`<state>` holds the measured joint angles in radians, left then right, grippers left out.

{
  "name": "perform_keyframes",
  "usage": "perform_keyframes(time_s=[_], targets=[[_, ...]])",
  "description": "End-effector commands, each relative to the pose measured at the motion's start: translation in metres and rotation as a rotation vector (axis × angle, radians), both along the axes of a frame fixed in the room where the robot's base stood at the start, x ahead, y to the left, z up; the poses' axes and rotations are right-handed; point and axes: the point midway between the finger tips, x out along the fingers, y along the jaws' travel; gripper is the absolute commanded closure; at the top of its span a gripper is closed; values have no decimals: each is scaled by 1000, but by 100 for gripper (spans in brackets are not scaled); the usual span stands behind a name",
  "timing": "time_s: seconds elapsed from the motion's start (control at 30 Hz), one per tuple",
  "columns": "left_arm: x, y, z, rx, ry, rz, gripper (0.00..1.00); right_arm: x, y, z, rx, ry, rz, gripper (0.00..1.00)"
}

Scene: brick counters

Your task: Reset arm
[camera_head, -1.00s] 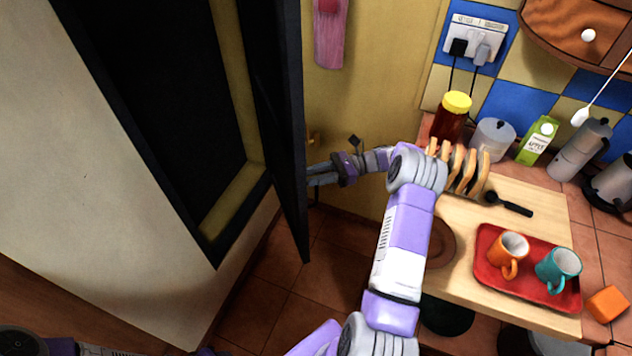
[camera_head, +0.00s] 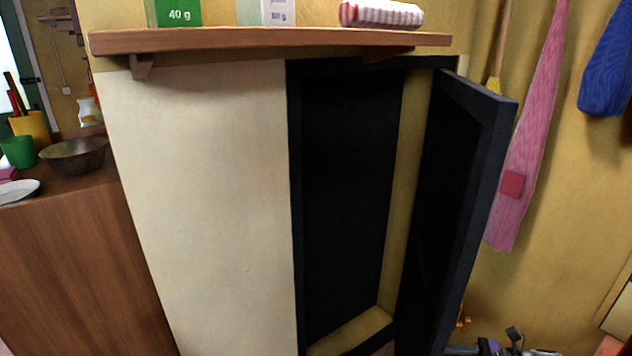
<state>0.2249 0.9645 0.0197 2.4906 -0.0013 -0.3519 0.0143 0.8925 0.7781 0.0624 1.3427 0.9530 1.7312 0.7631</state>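Part of my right gripper (camera_head: 462,350) and its purple and grey wrist (camera_head: 490,348) show at the bottom edge of the head view, right of the lower end of an open dark door (camera_head: 460,190). The fingers are small and cut off by the frame, so I cannot tell whether they are open or shut. My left arm and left gripper are not in view.
The door stands ajar on a dark opening (camera_head: 345,190) in a pale wall (camera_head: 205,200). A wooden shelf (camera_head: 270,42) with boxes is above. A brown cabinet (camera_head: 70,260) with a bowl (camera_head: 75,154) is at left. Pink (camera_head: 530,140) and blue (camera_head: 608,70) cloths hang at right.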

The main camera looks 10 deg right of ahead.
Motion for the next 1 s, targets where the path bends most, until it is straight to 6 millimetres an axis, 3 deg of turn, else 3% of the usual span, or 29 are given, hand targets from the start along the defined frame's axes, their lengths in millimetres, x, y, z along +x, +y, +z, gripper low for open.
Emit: perform_keyframes(time_s=[0.17, 0.23, 0.37, 0.5, 0.7, 0.87, 1.0], targets=[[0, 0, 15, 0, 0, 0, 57, -35, -12, -14, -218, 47, 89, 70], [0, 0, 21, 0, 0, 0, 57, -49, -10, -37, -344, 79, 144, 70], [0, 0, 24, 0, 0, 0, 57, -55, 17, -98, -534, 118, 214, 70], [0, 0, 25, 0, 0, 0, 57, -60, 50, -147, -679, 104, 278, 70], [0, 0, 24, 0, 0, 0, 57, -72, 111, -202, -864, -33, 435, 70], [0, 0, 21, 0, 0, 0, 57, -96, 174, -236, -1004, -257, 631, 70], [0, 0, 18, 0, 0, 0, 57, -127, 224, -254, -1110, -519, 817, 70]])
